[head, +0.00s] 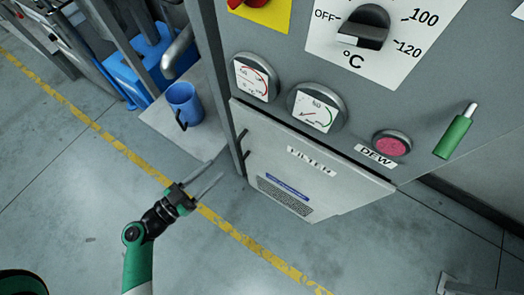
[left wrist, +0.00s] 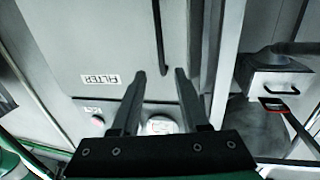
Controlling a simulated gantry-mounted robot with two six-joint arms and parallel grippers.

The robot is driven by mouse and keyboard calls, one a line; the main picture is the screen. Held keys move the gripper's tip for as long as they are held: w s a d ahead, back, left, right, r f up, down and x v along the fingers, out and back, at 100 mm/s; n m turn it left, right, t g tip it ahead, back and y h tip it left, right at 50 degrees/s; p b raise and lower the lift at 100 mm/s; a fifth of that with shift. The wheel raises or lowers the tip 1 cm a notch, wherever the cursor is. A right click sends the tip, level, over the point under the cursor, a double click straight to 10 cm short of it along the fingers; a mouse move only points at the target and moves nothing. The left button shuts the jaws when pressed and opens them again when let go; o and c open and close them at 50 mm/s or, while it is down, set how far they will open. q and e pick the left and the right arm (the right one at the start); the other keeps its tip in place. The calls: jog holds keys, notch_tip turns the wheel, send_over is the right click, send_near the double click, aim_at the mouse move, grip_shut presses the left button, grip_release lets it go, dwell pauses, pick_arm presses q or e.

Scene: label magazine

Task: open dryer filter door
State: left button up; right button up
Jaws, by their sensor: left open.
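The grey filter door (head: 325,185) is on the front of the dryer cabinet, below two gauges, and looks shut. In the left wrist view, the door (left wrist: 90,40) fills the upper left, and the handle (left wrist: 159,40) stands beyond and between the open fingertips (left wrist: 160,73). My right gripper is not in view.
Above the door are gauges (head: 317,110), a temperature knob (head: 364,27), a pink DEW button (head: 391,144) and a green lever (head: 455,137). A blue mug (head: 184,102) stands on a grey surface at the left. The floor in front is clear, with a yellow line (head: 110,140).

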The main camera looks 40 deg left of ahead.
aim_at(240, 148)
pick_arm(q)
jog(key=w, duration=0.3)
jog(key=w+p, duration=0.1)
jog(key=w, duration=0.3)
jog(key=w+d, duration=0.1)
jog(key=w, duration=0.3)
jog(key=shift+f, duration=0.1)
jog(key=shift+c, duration=0.3)
grip_shut()
dwell(1.1)
